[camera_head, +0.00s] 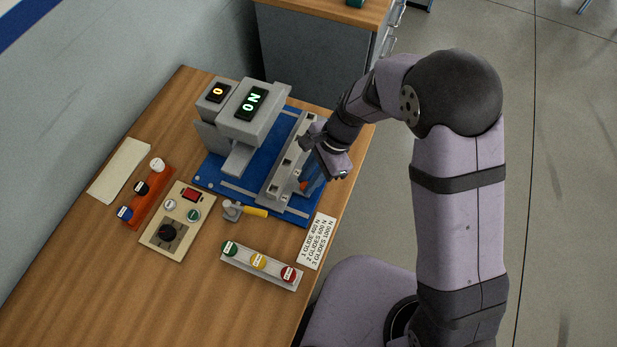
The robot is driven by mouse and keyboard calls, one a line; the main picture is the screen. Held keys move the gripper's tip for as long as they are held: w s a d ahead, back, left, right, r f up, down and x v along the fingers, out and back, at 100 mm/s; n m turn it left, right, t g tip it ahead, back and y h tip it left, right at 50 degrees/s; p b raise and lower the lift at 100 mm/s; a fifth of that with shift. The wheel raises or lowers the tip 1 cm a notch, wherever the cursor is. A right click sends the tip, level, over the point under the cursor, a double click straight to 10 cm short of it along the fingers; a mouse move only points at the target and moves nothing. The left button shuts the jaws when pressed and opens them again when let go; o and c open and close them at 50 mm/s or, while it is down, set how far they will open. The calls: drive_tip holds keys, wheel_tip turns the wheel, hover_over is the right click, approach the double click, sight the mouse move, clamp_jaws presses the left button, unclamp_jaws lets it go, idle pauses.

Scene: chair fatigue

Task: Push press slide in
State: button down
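A grey press (256,118) stands on a blue base plate (215,170) at the back of the wooden table. Its displays read "0" in orange and "0N" or "NO" in green. A grey slide (271,188) with several square openings lies across rails on the right part of the base. My gripper (312,178) is low at the slide's right side, close to a blue part with an orange spot. Whether it touches the slide or that blue part cannot be made out. Its fingers are mostly hidden by the wrist.
A control panel (178,221) with a black knob and buttons lies front left. Near it are an orange rack (147,198) of round pieces, a white cloth (119,170), a yellow-handled tool (254,211), a grey tray (271,272) of coloured pieces and a label card (316,241). The front left tabletop is clear.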

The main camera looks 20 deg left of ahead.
sight(285, 183)
drive_tip(key=shift+a+p, duration=0.5)
drive_tip(key=shift+a, duration=1.95)
drive_tip(key=c, duration=1.6)
unclamp_jaws()
drive_tip(key=shift+d, duration=0.1)
drive_tip(key=shift+b+v, duration=0.8)
drive_tip(key=shift+v, duration=2.95)
drive_tip(key=shift+o, duration=0.2)
